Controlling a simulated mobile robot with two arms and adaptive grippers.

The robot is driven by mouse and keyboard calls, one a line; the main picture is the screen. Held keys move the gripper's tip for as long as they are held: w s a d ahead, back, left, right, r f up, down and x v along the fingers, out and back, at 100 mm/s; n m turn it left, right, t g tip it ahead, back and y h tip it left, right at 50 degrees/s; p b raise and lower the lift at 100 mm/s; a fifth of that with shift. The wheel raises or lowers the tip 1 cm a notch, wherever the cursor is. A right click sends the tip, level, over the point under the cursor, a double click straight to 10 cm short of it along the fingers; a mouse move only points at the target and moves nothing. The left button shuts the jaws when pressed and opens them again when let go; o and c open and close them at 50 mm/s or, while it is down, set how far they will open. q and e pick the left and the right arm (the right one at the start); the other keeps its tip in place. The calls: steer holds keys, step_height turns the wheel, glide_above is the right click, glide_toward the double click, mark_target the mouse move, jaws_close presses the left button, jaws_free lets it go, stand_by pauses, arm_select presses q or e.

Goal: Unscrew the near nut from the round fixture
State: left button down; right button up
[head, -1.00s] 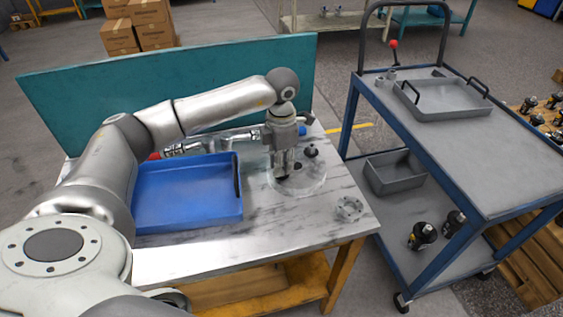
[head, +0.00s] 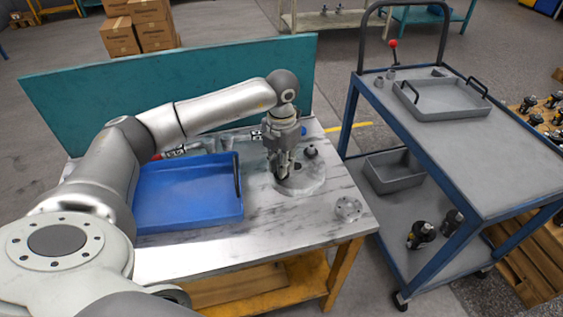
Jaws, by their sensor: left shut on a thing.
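The round fixture (head: 312,184) is a pale, glossy disc on the grey-white workbench. My left gripper (head: 282,174) points straight down over the left part of the disc. Its fingers are shut on the near nut, which is mostly hidden between them, low at the disc. A dark nut (head: 310,152) stands at the far right side of the fixture, apart from the gripper. A small dark spot shows on the disc just right of the fingertips. My right gripper is not in view.
A blue tray (head: 190,220) lies on the bench left of the fixture. A round metal flange (head: 348,208) lies near the right edge. A teal panel (head: 200,85) closes the back. A blue cart (head: 470,150) with a grey tray (head: 445,106) stands to the right.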

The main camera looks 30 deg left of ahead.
arm_select(q)
steer(key=shift+r+n+p, duration=0.1)
steer(key=shift+n+p, duration=0.2)
steer(key=shift+n, duration=1.9)
steer(key=c, duration=1.6)
jaws_free()
steer(key=shift+o, duration=0.2)
steer(key=shift+m, duration=0.3)
steer(key=shift+m, duration=0.5)
steer(key=m+b, duration=0.1)
steer(key=m, duration=0.2)
steer(key=m+b, duration=0.1)
steer(key=m, duration=0.5)
steer(key=shift+b, duration=0.4)
